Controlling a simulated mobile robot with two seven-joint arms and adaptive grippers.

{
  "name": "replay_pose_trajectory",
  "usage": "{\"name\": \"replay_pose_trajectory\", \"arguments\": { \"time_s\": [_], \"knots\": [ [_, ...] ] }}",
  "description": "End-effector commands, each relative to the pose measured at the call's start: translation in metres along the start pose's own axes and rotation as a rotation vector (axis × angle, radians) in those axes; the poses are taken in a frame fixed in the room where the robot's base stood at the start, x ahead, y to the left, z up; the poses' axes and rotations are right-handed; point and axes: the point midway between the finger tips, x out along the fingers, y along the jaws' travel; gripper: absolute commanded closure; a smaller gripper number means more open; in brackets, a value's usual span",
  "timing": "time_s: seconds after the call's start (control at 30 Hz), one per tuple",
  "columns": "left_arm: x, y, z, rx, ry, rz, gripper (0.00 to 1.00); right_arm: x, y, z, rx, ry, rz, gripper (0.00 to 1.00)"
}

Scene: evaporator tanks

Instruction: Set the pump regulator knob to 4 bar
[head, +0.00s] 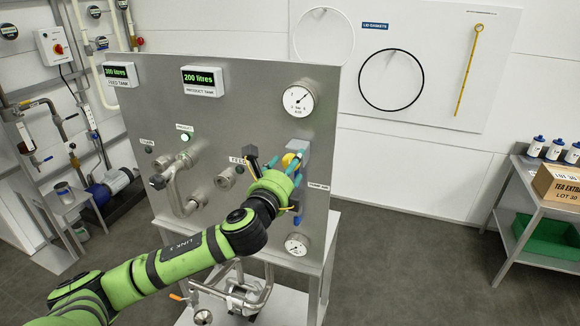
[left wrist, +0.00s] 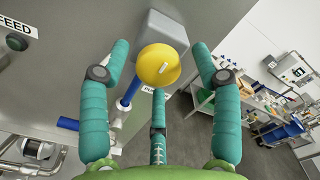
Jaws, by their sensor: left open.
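The yellow pump regulator knob (head: 288,160) sits on a grey housing at the right side of the steel panel (head: 230,120). In the left wrist view the round knob (left wrist: 160,66) has a short white mark on its face. My left gripper (head: 283,165) is at the panel, in front of the knob. Its teal fingers are open, one on each side of the knob and a third below, with gaps visible beside it. The round pressure gauge (head: 299,99) is above the knob; its needle appears to point up and right, but the numbers are too small to read surely. My right gripper is not in view.
A second gauge (head: 297,244) is below the knob. A blue handle (left wrist: 130,93) is close to the left finger. Pipe fittings (head: 178,185) stick out at the panel's left. A side table (head: 515,195) with bottles and a box stands right, across clear floor.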

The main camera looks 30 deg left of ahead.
Motion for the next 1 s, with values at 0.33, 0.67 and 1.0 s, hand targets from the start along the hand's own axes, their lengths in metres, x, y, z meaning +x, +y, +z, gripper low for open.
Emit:
{"name": "replay_pose_trajectory", "arguments": {
  "time_s": [0.33,0.67,1.0],
  "knots": [
    [-0.05,0.0,-0.002,0.002,0.005,0.0,0.36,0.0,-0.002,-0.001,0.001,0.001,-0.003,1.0],
    [-0.073,-0.001,-0.002,0.001,0.002,-0.001,0.36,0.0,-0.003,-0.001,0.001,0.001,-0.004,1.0],
    [-0.073,-0.001,-0.001,0.001,0.002,-0.001,0.36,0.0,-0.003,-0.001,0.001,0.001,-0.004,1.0]
  ]
}}
